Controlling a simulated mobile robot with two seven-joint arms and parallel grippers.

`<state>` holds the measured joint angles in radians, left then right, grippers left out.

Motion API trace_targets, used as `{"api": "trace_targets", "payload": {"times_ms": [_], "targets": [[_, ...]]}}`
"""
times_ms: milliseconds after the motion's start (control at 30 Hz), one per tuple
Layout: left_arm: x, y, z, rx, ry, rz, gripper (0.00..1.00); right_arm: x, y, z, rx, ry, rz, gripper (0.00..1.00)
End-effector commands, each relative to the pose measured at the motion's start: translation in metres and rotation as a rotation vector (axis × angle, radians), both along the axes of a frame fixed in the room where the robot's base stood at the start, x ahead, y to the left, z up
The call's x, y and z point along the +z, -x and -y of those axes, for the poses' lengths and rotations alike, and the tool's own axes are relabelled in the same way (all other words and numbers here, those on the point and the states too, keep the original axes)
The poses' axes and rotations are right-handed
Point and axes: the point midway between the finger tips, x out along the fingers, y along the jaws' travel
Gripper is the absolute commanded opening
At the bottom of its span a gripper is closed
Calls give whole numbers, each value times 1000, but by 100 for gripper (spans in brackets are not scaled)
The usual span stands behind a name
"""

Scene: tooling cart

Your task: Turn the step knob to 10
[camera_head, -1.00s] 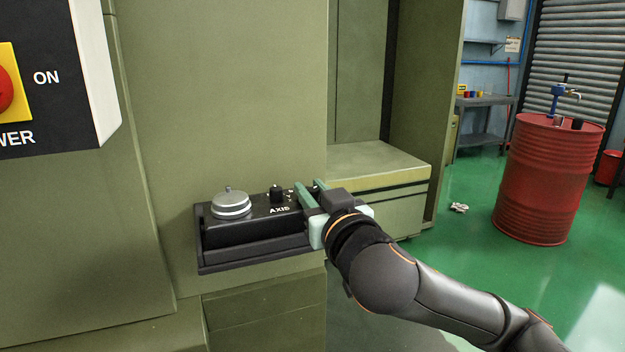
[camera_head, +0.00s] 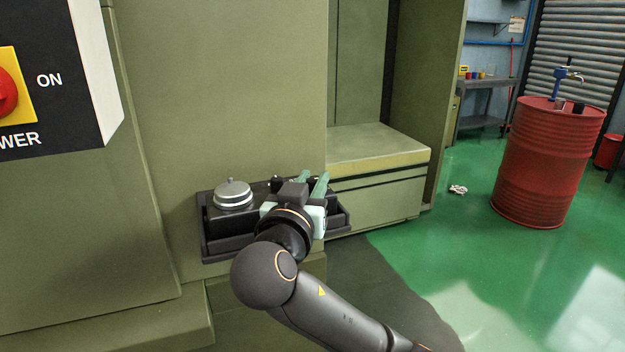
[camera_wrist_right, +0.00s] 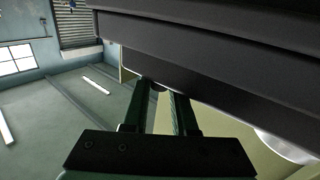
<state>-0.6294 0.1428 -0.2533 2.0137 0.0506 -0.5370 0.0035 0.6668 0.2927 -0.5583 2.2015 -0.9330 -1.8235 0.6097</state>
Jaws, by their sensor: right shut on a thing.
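The black control box (camera_head: 232,220) sits in a dark tray (camera_head: 228,252) on the green machine, with a silver round dial (camera_head: 233,194) on its left part. My right gripper (camera_head: 312,180) is over the right part of the box, its two pale green fingers close around something small. I take this to be the step knob, which the fingers and gripper body hide, so its setting cannot be read. In the right wrist view the fingers (camera_wrist_right: 163,92) reach up to the underside of a dark body. My left gripper is not in view.
The red power switch (camera_head: 8,92) is on a panel at the upper left. A green machine ledge (camera_head: 375,148) lies right of the box. A red drum (camera_head: 548,165) stands farther off on open green floor (camera_head: 440,250).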

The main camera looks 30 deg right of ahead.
Motion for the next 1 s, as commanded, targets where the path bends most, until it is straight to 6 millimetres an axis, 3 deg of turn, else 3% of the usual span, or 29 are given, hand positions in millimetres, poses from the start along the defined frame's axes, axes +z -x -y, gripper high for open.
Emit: {"api": "trace_targets", "payload": {"times_ms": [433, 467, 700, 1000], "targets": [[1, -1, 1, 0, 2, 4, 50, 0, 0, 0, -10, 2, 0, 0], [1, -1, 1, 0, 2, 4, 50, 0, 0, 0, -10, 2, 0, 27], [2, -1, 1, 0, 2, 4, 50, 0, 0, 0, -10, 1, 1, 54], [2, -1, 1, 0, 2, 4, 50, 0, 1, -1, -9, 0, 0, 56]]}}
